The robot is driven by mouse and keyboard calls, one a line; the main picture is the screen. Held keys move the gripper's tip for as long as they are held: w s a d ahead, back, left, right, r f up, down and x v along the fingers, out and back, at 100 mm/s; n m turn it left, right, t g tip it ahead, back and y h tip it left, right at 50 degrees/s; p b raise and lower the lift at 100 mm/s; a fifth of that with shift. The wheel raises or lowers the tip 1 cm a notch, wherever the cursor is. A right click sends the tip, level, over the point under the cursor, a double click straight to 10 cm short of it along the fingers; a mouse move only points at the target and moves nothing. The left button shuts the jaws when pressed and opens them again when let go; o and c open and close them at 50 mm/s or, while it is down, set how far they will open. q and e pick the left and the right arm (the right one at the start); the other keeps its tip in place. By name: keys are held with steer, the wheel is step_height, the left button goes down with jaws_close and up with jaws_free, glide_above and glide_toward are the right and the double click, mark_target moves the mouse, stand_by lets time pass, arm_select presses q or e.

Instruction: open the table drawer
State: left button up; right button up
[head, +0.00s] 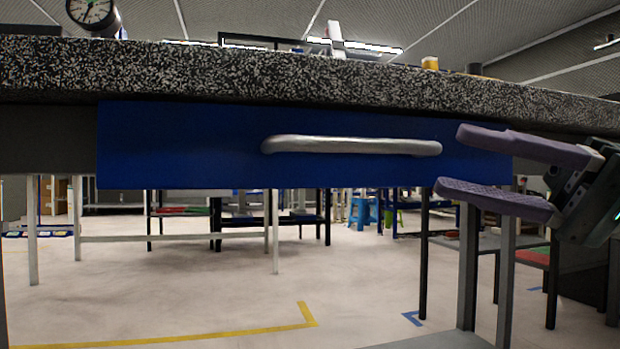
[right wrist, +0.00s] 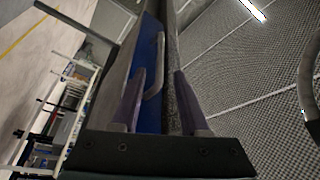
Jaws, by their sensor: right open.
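The blue table drawer (head: 200,150) sits under a speckled dark tabletop (head: 300,80) and looks shut. A silver bar handle (head: 350,146) runs across its front. My right gripper (head: 455,163) is open and empty, just right of the handle's right end, its purple fingers one above the other. In the right wrist view the handle (right wrist: 159,65) and blue drawer front (right wrist: 150,112) show beyond and between the open fingers (right wrist: 155,100). The fingers look apart from the handle. My left gripper is out of view.
Light table legs (head: 275,232) and dark ones stand below and behind the drawer. A yellow floor line (head: 250,332) crosses the pale open floor. A yellow object (head: 430,63) stands on the tabletop.

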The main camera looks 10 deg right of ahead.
mark_target(398, 151)
steer(key=b+x, duration=0.1)
steer(key=x, duration=0.7)
steer(key=shift+a+b, duration=0.1)
steer(key=shift+b, duration=0.2)
steer(key=shift+c, duration=0.4)
jaws_close()
stand_by(0.5)
